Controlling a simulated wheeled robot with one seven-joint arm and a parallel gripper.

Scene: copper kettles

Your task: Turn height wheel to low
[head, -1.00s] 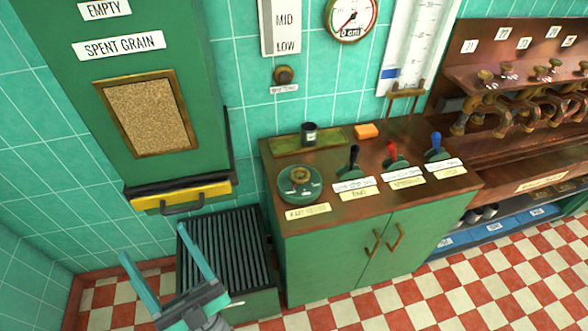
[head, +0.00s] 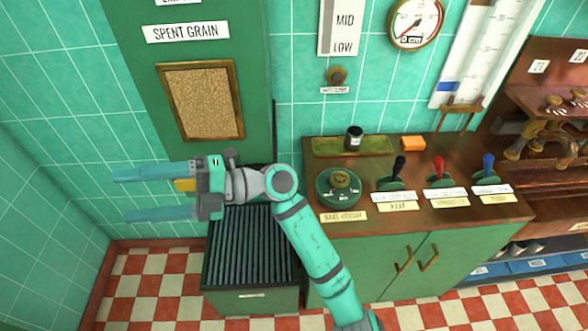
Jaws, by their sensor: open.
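The height wheel (head: 340,186) is a round green dial with a brass knob in its middle. It sits at the left end of the wooden counter top, behind a cream label. A wall sign with MID and LOW (head: 342,30) hangs above; its upper part is cut off. A round gauge (head: 417,22) reading in cm is beside the sign. My gripper (head: 120,194) is open and empty, left of the wheel and well apart from it. Its two fingers point left, toward the tiled wall. My forearm crosses in front of the counter's left edge.
Black, red and blue levers (head: 438,170) stand right of the wheel. A dark cup (head: 354,138) and an orange block (head: 411,143) are at the counter's back. A slatted green box (head: 252,258) stands on the floor below my gripper. The checkered floor at lower left is clear.

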